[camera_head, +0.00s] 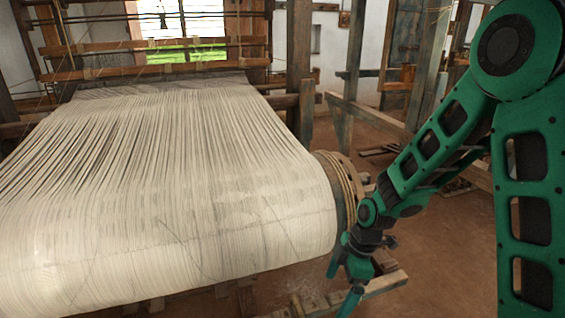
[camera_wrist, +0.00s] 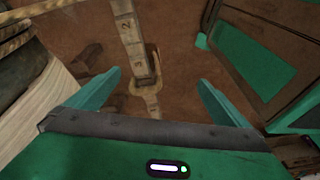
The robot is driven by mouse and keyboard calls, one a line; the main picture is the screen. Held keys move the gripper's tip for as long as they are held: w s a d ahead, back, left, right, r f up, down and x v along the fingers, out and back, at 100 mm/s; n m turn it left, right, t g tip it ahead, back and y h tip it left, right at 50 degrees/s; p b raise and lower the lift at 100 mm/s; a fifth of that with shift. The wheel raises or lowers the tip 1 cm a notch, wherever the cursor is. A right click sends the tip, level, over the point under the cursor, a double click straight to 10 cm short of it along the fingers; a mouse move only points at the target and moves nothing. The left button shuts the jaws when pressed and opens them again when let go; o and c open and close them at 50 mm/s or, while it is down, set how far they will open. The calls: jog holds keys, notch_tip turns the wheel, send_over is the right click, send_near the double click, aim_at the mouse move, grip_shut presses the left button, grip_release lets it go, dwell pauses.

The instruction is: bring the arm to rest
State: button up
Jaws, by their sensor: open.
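My green arm reaches down from the upper right in the head view. My gripper (camera_head: 347,285) hangs low, just right of the loom's front roller end. In the wrist view my gripper (camera_wrist: 160,85) shows two green fingers spread wide apart, with nothing between them. Beyond the fingers lie the brown floor and a wooden beam. The loom's sheet of white warp threads (camera_head: 180,190) fills the left and middle of the head view. The roller end (camera_head: 340,190), wound with rope, is close to my gripper; whether they touch I cannot tell.
Wooden beams (camera_head: 385,283) lie low beside and below my gripper. A wooden post (camera_head: 300,60) and a slanting rail (camera_head: 365,115) stand behind. In the wrist view, rope (camera_wrist: 15,40) and pale threads (camera_wrist: 45,100) are at the left. Brown floor (camera_head: 450,255) is open at the right.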

jog(key=s+d+r+m+h, duration=0.1)
jog(key=s+d+r+m, duration=0.2)
jog(key=d+r+m, duration=0.45)
jog(key=s+d+r+m+h, duration=0.25)
jog(key=d+r, duration=0.25)
jog(key=d, duration=0.5)
jog(key=s+d+r+m, duration=0.4)
jog(key=s+m, duration=0.3)
jog(key=s, duration=0.1)
jog(key=s+d+r+m, duration=0.4)
jog(key=s+m, duration=0.3)
jog(key=shift+s+d+t+y, duration=0.3)
jog(key=shift+s+t+y, duration=0.05)
jog(key=shift+s+t, duration=0.05)
jog(key=shift+w+f, duration=0.1)
jog(key=shift+w, duration=0.05)
jog(key=shift+w+f, duration=0.2)
jog(key=shift+w, duration=0.3)
jog(key=shift+c, duration=0.6)
